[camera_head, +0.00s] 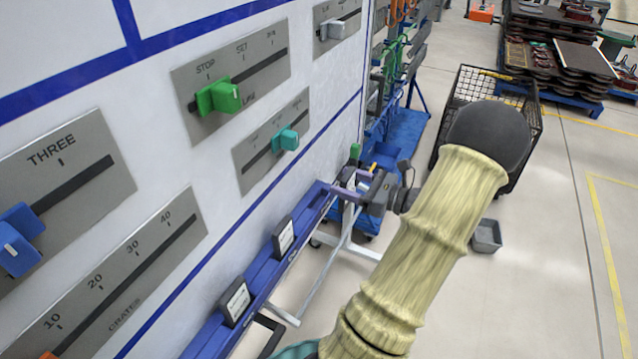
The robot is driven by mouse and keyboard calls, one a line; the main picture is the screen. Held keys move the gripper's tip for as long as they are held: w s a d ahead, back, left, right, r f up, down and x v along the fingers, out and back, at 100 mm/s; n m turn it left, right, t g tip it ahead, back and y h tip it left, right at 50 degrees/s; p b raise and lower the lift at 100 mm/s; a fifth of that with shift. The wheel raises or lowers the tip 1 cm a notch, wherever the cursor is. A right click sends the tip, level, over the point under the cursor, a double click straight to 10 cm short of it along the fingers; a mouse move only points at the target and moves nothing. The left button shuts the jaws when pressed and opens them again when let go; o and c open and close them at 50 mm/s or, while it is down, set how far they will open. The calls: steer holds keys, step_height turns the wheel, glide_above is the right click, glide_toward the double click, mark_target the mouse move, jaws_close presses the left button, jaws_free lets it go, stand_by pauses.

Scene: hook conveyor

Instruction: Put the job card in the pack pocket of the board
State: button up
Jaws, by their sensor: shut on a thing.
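My gripper (354,184), with purple fingers, is at the far right end of the board's blue lower rail (262,277). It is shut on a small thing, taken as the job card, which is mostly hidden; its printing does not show. A green piece (357,160) shows just above the fingers; I cannot tell whether it belongs to the held thing. Two black pockets with white labels stand on the rail left of my gripper: a nearer one (237,302) and a farther one (284,237). Their labels are too small to read, so I cannot tell which is pack.
The white board (90,50) carries slider plates with a blue knob (18,243), a green knob (218,97), a teal knob (285,140) and a grey knob (337,28). Beyond stand a black mesh crate (478,85) and a grey bin (487,236).

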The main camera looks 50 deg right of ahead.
mark_target(303, 169)
steer(key=x, duration=0.6)
steer(key=shift+w+a, duration=0.1)
steer(key=shift+w, duration=0.1)
steer(key=shift+s+f, duration=0.1)
steer(key=shift+s, duration=0.1)
steer(key=shift+w+a, duration=0.1)
steer(key=shift+w, duration=0.25)
steer(key=shift+w+a+p, duration=0.2)
steer(key=shift+w+p, duration=0.1)
steer(key=shift+w, duration=0.2)
step_height(303, 169, down, 3)
steer(key=shift+s+d+r, duration=0.1)
steer(key=shift+f, duration=0.3)
steer(key=shift+f, duration=0.25)
